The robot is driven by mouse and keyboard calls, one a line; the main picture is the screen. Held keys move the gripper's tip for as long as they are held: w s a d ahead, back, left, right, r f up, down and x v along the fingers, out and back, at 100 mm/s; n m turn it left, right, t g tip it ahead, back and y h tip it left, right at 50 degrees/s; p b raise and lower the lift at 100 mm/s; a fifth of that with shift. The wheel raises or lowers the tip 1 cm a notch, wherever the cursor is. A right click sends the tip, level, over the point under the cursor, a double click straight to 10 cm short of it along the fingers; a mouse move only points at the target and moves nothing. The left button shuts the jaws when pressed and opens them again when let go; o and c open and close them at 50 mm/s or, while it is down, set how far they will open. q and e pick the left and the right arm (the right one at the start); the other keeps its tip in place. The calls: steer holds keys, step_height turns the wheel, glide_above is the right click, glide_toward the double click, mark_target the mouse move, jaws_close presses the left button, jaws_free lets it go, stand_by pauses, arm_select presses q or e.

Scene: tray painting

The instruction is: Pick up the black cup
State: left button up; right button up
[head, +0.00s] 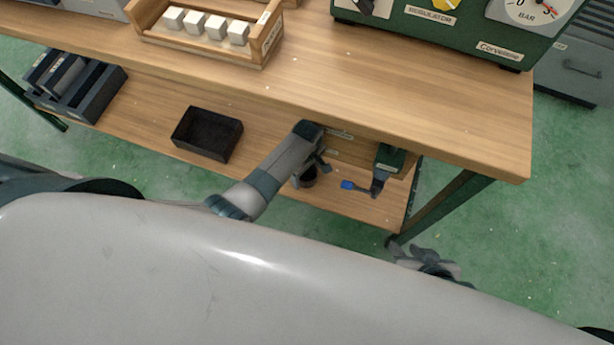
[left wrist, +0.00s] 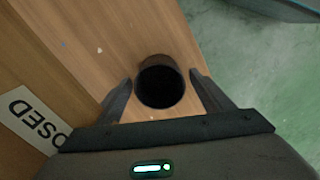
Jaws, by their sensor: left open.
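The black cup (left wrist: 160,84) stands on the lower wooden shelf, its round dark opening facing my left wrist camera. In the left wrist view, my left gripper (left wrist: 161,78) is open, with one finger on each side of the cup. Small gaps show between the fingers and the cup. In the head view, my left arm reaches down to the lower shelf, and the cup (head: 308,180) is partly hidden by my left gripper (head: 312,168). My right gripper (head: 430,264) is low at the right, beyond the shelf; its jaws are unclear.
A black open bin (head: 207,134) and a blue-tipped tool (head: 357,186) are on the lower shelf. The upper tabletop (head: 400,105) overhangs it. A rack of white cubes (head: 203,50) and a green gauge box (head: 440,35) stand on top. A sign (left wrist: 38,120) lies near the left finger.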

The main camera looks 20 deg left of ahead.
mark_target(307, 179)
stand_by(0.4)
arm_select(q)
steer(key=c, duration=1.2)
steer(key=shift+o, duration=0.2)
steer(key=shift+r, duration=0.1)
